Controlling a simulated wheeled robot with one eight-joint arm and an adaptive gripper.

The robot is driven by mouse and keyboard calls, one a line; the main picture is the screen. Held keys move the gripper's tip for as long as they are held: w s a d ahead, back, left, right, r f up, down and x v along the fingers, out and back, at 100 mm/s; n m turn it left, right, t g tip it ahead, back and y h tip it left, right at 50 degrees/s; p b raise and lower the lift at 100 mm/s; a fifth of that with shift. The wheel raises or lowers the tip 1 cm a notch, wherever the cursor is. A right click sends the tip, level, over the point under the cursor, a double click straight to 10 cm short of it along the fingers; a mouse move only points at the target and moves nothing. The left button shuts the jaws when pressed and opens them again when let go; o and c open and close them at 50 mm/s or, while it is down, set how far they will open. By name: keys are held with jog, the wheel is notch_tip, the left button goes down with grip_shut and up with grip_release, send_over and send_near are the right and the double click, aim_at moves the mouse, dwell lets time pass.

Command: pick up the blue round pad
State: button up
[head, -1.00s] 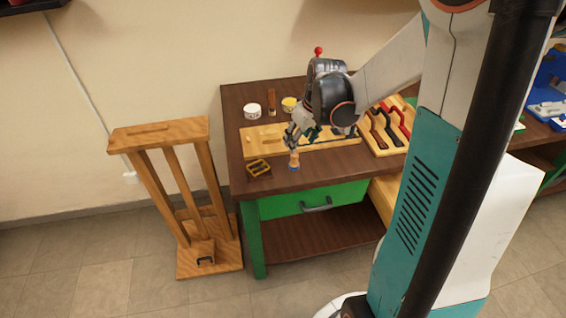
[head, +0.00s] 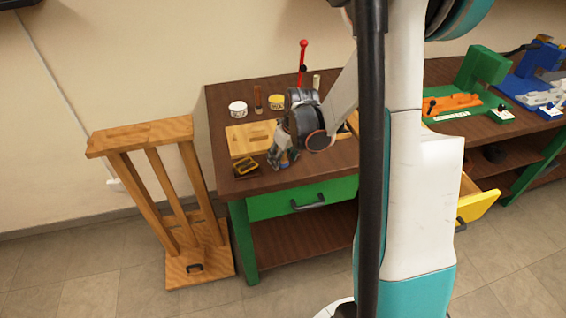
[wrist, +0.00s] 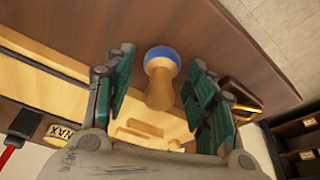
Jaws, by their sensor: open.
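The blue round pad (wrist: 161,54) is a blue disc on the end of a turned wooden handle (wrist: 160,90) in the wrist view. It lies between the two green-padded fingers of my gripper (wrist: 161,66), with a visible gap on each side. My gripper is open and does not touch it. In the head view my gripper (head: 284,157) is low over the front part of the brown workbench (head: 233,184). There the pad is hidden by my gripper or too small to make out.
A dark and yellow framed piece (head: 246,165) lies just left of my gripper. A white tin (head: 238,109), a brush (head: 258,99) and a yellow tin (head: 276,101) stand behind. A wooden stand (head: 140,136) is left of the bench; a yellow drawer (head: 478,206) sticks out right.

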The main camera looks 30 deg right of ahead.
jog(key=c, duration=1)
notch_tip(320, 180, up, 20)
jog(key=p, duration=0.6)
jog(key=shift+p, duration=0.35)
